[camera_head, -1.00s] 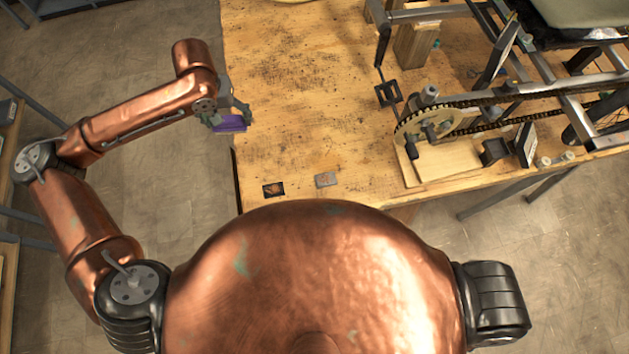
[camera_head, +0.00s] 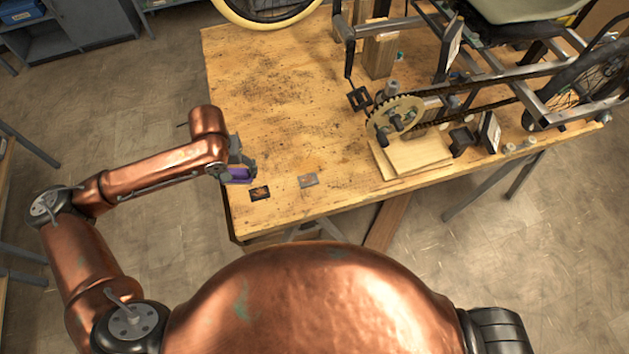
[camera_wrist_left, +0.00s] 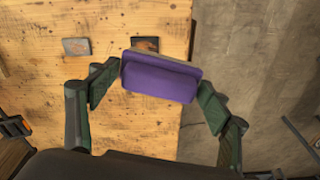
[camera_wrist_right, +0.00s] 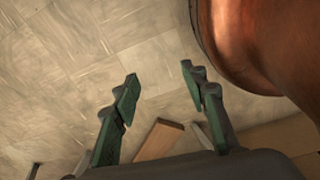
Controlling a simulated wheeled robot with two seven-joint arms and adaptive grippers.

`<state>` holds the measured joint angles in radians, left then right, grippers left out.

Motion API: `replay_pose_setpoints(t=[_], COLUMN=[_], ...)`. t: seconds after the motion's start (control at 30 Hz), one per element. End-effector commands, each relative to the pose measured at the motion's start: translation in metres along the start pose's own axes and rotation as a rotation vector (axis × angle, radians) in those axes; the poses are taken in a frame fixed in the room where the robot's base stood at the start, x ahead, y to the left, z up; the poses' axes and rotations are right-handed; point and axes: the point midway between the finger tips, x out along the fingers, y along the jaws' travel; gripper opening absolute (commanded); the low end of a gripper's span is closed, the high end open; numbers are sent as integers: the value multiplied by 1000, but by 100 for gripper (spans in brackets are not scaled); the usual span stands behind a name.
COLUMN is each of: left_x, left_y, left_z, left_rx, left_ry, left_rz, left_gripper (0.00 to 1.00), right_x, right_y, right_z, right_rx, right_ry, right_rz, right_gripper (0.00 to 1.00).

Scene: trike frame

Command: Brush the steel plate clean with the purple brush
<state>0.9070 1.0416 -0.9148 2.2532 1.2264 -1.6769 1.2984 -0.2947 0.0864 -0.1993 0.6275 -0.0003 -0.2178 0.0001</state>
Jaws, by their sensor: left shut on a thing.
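The purple brush (camera_head: 239,175) is held in my left gripper (camera_head: 236,172), at the left edge of the table. In the left wrist view the purple brush (camera_wrist_left: 160,80) sits between the two fingers of the left gripper (camera_wrist_left: 160,85). Two small flat plates lie near the table's front edge: a dark one with a brown-orange patch (camera_head: 260,193) and a grey one with a brownish mark (camera_head: 308,181). I cannot tell for sure which is the steel plate. The brush is left of both, apart from the grey one. My right gripper (camera_wrist_right: 160,73) is open and empty over the floor.
The wooden table (camera_head: 270,100) has dark specks across its open left part. A trike frame with a chainring (camera_head: 396,118) and wooden blocks stands on the right. A yellow-rimmed wheel (camera_head: 265,22) lies at the back. Floor is free left of the table.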

Motion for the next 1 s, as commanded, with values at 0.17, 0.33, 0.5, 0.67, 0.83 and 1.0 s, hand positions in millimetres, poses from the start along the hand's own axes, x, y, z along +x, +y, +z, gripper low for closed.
replay_pose_setpoints(t=[0.17, 0.33, 0.5, 0.67, 0.83, 1.0], left_x=[68, 103, 116, 117, 117, 114], left_y=[0, 4, 7, 8, 8, 7], left_z=[58, 102, 123, 125, 124, 124], left_rx=[6, 3, 0, 0, 0, 0], left_ry=[-13, -7, -1, 3, 2, 2], left_rz=[-4, 9, 17, 19, 18, 18], left_gripper=[53, 53, 53, 53, 53, 53], right_x=[1, 1, 1, 0, 0, -3], right_y=[-6, -16, -13, -9, -3, -3], right_z=[-1, 5, 8, 10, 11, -15], right_rx=[3, 8, 7, 5, 1, 16], right_ry=[1, -8, -12, -15, -16, 3], right_rz=[-6, -16, -13, -9, -3, -6], right_gripper=[40, 40, 40, 40, 36, 24])
